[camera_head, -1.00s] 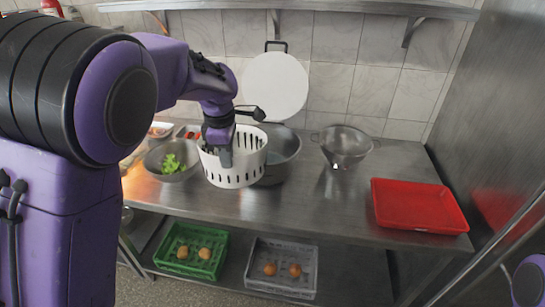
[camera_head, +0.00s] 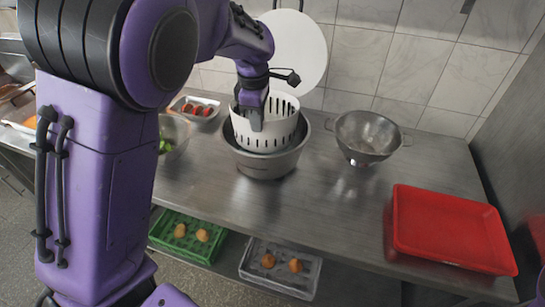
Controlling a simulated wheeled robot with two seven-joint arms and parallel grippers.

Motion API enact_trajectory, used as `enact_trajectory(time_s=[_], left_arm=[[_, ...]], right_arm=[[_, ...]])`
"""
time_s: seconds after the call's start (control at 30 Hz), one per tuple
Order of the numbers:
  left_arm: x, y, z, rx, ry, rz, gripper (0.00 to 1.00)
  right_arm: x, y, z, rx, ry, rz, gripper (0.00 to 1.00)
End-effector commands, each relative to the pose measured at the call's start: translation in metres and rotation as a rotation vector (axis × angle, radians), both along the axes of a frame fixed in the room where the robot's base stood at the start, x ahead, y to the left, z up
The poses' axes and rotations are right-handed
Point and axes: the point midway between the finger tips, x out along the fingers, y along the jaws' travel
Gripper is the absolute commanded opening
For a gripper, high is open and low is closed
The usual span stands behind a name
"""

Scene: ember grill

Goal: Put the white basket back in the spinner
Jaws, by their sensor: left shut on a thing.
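The white slotted basket (camera_head: 282,128) is in the head view, upper middle. Its lower part is inside the grey spinner bowl (camera_head: 262,166), and its upper part stands above the bowl's rim. Whether its bottom touches the bowl's floor is hidden. My left gripper (camera_head: 256,119) reaches down from above and is shut on the basket's near left wall. The round white lid (camera_head: 302,52) leans against the tiled wall behind the bowl. My right gripper is not in view.
A bowl of green leaves (camera_head: 176,130) is partly behind my left arm. A tray of red pieces (camera_head: 196,108) lies behind it. A metal colander (camera_head: 367,136) stands right of the spinner, and a red tray (camera_head: 451,229) lies farther right. The counter's front middle is clear.

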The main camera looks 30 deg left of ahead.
Motion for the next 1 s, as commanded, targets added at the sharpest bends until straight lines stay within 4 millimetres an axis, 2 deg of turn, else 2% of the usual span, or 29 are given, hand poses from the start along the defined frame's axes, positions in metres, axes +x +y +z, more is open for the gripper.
enact_trajectory(time_s=[0.03,0.17,0.5,0.6,0.67,0.8,1.0], left_arm=[[0.0,0.0,-0.008,0.001,-0.002,0.0,0.0],[0.002,0.003,-0.01,-0.005,-0.006,-0.041,0.0],[0.015,0.06,-0.008,-0.017,-0.091,-0.656,0.0],[0.015,0.07,-0.01,-0.012,-0.104,-0.756,0.0],[0.014,0.072,-0.018,-0.011,-0.105,-0.78,0.0],[0.013,0.074,-0.049,-0.01,-0.104,-0.785,0.0],[0.011,0.075,-0.081,-0.01,-0.106,-0.781,0.0]], right_arm=[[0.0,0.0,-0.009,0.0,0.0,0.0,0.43],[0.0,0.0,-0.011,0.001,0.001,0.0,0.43],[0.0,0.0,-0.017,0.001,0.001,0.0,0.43],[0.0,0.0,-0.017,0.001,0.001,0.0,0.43],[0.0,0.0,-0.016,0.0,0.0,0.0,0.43],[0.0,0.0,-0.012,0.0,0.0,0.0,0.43],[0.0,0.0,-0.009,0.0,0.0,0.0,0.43]])
